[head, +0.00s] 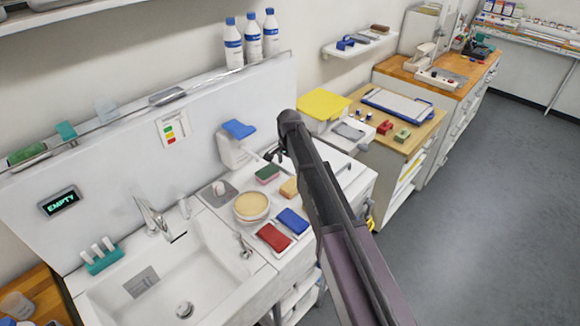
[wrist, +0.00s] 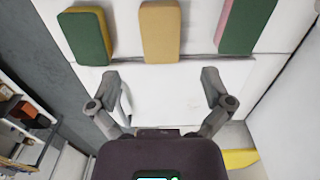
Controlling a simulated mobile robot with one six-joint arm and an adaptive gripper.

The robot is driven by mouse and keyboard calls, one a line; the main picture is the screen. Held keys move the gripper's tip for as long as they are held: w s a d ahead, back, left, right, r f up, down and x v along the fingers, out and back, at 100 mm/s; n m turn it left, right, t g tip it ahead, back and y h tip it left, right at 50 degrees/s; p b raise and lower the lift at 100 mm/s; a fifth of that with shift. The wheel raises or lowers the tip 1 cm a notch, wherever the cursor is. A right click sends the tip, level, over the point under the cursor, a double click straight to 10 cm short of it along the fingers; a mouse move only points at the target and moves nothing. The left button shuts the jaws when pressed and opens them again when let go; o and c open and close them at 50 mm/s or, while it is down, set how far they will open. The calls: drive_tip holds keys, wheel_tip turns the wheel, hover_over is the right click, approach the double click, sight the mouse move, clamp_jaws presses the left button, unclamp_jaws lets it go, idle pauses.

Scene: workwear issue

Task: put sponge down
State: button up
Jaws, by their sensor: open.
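My gripper (wrist: 160,88) is open, with nothing between its fingers. In the head view my gripper (head: 275,155) is small and dark at the far end of my arm, near the back of the white counter. A green sponge with a pink side (wrist: 248,25) lies at the upper right of the wrist view; it also shows in the head view (head: 267,173). A plain yellow sponge (wrist: 160,32) lies in the middle, and also shows in the head view (head: 289,187). A green-and-yellow sponge (wrist: 85,36) lies at the left. All three are beyond the fingertips, apart from them.
A round tan-topped dish (head: 251,206), a red packet (head: 273,237) and a blue packet (head: 292,221) lie on the counter. The sink (head: 165,285) is at left. White surface before the sponges is bare.

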idle(0.6)
drive_tip(key=s+d+n, duration=0.7)
drive_tip(key=s+d, duration=1.7)
drive_tip(key=shift+s+d+n, duration=0.15)
drive_tip(key=shift+d+n, duration=0.15)
drive_tip(key=shift+d, duration=0.05)
drive_tip(key=shift+f, duration=0.1)
wheel_tip(320, 180, down, 3)
drive_tip(key=b, duration=0.3)
